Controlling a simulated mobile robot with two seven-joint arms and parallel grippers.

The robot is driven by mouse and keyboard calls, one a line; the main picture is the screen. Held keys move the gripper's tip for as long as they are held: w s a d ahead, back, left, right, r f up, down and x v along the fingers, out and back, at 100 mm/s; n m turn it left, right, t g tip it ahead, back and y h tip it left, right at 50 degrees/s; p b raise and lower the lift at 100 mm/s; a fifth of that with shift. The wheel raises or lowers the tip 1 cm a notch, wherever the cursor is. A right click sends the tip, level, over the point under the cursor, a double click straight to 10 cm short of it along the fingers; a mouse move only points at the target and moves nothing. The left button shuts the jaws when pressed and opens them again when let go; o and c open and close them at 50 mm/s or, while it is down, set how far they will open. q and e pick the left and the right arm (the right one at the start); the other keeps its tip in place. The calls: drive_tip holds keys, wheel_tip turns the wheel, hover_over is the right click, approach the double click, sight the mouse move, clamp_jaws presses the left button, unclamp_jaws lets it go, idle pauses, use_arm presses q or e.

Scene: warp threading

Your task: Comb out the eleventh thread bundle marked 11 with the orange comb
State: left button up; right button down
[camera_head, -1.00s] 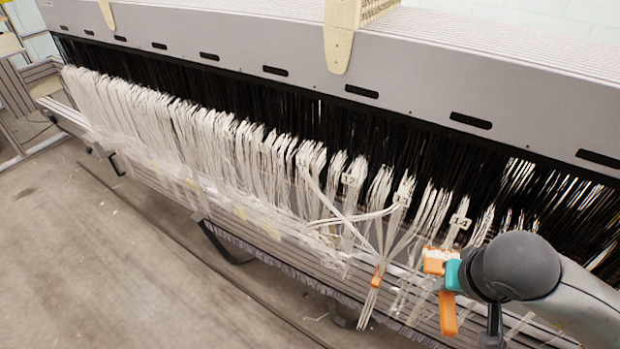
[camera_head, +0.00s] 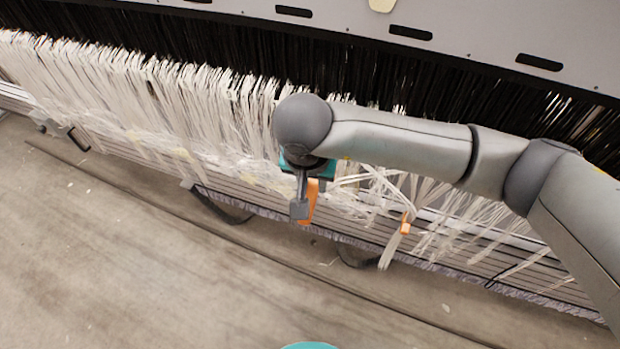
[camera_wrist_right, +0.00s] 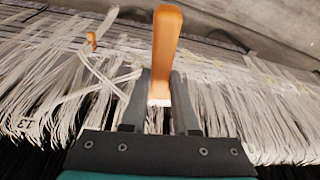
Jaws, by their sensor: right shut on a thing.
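My right gripper (camera_head: 303,197) is shut on the orange comb (camera_head: 312,203), in front of the hanging white thread bundles (camera_head: 215,95). In the right wrist view the comb (camera_wrist_right: 166,45) stands up between the fingers (camera_wrist_right: 158,98), its handle pointing away and its pale toothed end between the fingertips. Bundles lie beneath and on both sides; I cannot tell whether the teeth touch threads. No tag 11 can be read. A tag 13 (camera_wrist_right: 25,123) shows at the left of the wrist view. My left gripper is not in view.
An orange clip (camera_head: 405,226) gathers several threads to the right of the comb; some strands cross over there. Black threads (camera_head: 190,45) hang behind, under the grey machine beam (camera_head: 470,25). Slatted rails (camera_head: 270,200) run below the bundles. The floor (camera_head: 150,270) in front is open.

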drive_tip(key=shift+w+a, duration=0.15)
drive_tip(key=shift+a, duration=0.05)
drive_tip(key=shift+w, duration=0.2)
drive_tip(key=shift+w+d+b, duration=0.25)
drive_tip(key=shift+w+d, duration=0.1)
drive_tip(key=shift+w, duration=0.75)
drive_tip(key=shift+w+d+b, duration=0.25)
drive_tip(key=shift+w+d, duration=0.1)
drive_tip(key=shift+w, duration=0.8)
drive_tip(key=shift+w+d+b, duration=0.25)
drive_tip(key=shift+w+d, duration=0.1)
drive_tip(key=shift+w, duration=0.75)
drive_tip(key=shift+w+d, duration=0.1)
drive_tip(key=shift+w, duration=0.05)
drive_tip(key=shift+w+d+b, duration=0.1)
drive_tip(key=shift+w+b, duration=0.2)
drive_tip(key=shift+b, duration=0.05)
drive_tip(key=shift+w, duration=0.1)
